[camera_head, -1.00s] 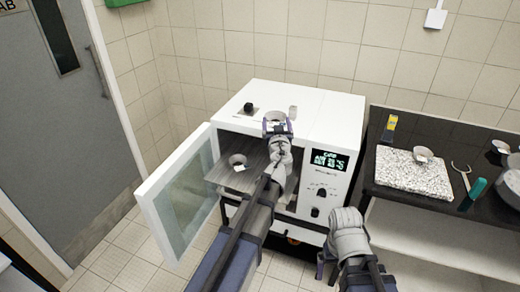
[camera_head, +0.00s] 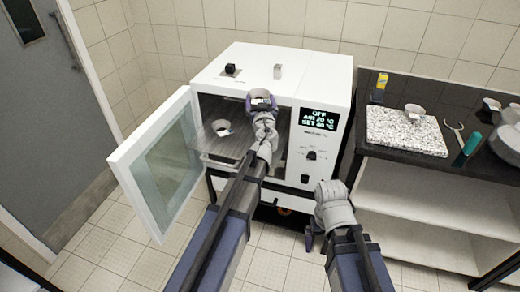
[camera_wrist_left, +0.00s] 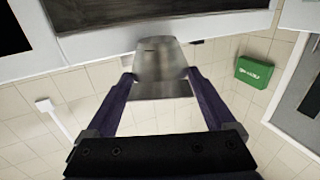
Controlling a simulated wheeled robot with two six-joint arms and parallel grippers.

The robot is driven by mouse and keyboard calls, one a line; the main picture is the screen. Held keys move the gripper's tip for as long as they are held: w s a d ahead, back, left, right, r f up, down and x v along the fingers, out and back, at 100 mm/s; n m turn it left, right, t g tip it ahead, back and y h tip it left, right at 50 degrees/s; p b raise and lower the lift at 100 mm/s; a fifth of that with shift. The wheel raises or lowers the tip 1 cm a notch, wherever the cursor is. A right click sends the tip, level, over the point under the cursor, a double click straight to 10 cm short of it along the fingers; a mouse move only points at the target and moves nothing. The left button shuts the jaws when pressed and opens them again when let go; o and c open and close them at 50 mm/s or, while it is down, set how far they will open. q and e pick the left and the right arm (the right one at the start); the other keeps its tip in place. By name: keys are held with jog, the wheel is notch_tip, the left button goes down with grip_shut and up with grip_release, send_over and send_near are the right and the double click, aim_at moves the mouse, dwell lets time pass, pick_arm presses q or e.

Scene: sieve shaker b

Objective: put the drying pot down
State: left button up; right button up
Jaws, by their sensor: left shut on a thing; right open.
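My left gripper (camera_head: 262,104) is shut on a grey metal drying pot (camera_wrist_left: 162,68). It holds the pot at the front of the white drying oven (camera_head: 318,78), by the upper edge of its opening. I cannot tell whether the pot is inside the opening. In the left wrist view the pot sits between both fingers of the left gripper (camera_wrist_left: 160,88). A similar pot (camera_head: 222,128) stands on the oven's shelf (camera_head: 214,146), left of my gripper. My right gripper (camera_head: 316,238) is open and low, in front of the oven's lower right; its fingers are partly hidden.
The oven's glass door (camera_head: 165,165) stands open to the left. On the right, a dark bench (camera_head: 450,95) bears a speckled slab (camera_head: 405,132) with a small pot (camera_head: 414,112), tongs (camera_head: 455,130) and a green-handled tool (camera_head: 472,143). A grey door (camera_head: 30,110) is far left.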

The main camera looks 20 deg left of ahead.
pick_arm(q)
notch_tip(320, 180, down, 14)
jog(key=b, duration=1.2)
jog(key=shift+r, duration=0.1)
notch_tip(320, 180, down, 4)
jog(key=b, duration=0.4)
jog(key=shift+f+b, duration=0.2)
jog(key=shift+b, duration=0.2)
jog(key=shift+r, duration=0.15)
jog(key=o, duration=0.9)
jog(key=shift+f, duration=0.2)
jog(key=shift+o, duration=0.9)
